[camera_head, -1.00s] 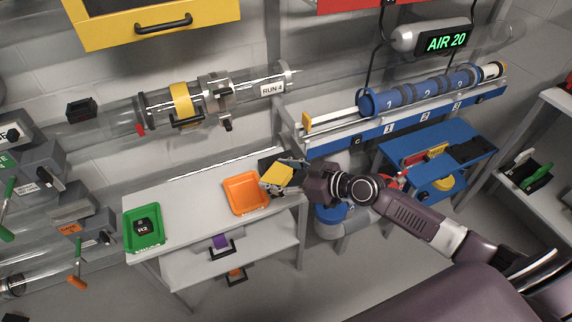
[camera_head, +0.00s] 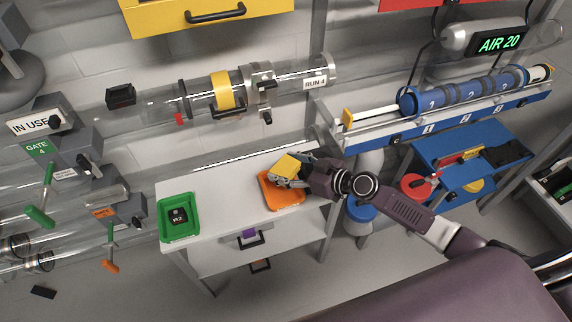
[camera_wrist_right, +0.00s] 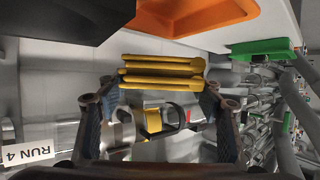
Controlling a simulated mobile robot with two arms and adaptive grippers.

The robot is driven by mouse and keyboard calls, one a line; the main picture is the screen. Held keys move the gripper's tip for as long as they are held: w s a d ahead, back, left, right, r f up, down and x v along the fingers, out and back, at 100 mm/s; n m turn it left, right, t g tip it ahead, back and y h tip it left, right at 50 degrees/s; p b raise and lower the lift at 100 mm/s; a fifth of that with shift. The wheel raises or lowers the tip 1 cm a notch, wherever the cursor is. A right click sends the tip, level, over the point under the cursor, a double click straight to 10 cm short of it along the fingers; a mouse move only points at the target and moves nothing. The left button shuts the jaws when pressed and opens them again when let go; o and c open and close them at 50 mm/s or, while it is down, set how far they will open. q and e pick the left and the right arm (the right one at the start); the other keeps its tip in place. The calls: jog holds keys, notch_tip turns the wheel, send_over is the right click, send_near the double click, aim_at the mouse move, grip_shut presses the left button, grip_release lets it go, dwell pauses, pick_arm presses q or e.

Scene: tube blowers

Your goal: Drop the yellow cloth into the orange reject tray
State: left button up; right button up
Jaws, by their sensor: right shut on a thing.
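The yellow cloth (camera_head: 287,165) is held in my right gripper (camera_head: 291,177). In the right wrist view the folded cloth (camera_wrist_right: 162,72) sits between the two fingertips. The orange reject tray (camera_head: 284,198) stands on the white table, and the cloth and gripper cover its upper part in the head view. The cloth appears above the tray; its exact height is hard to tell. The orange tray also shows at the top of the right wrist view (camera_wrist_right: 195,14). My left gripper is out of view.
A green tray (camera_head: 180,217) with a dark R2 block (camera_head: 178,216) stands to the left on the same white table (camera_head: 225,202). Bare tabletop lies between the trays. A clear tube with a yellow band (camera_head: 222,91) runs along the wall above, and a blue rail (camera_head: 440,119) is at the right.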

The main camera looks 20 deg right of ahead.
jog(key=shift+f, duration=0.3)
jog(key=o, duration=1.1)
jog(key=shift+o, duration=0.2)
jog(key=shift+s+d, duration=0.1)
jog(key=v, duration=1.1)
jog(key=shift+s+d+r, duration=0.2)
jog(key=shift+s+d, duration=0.05)
jog(key=shift+s, duration=0.05)
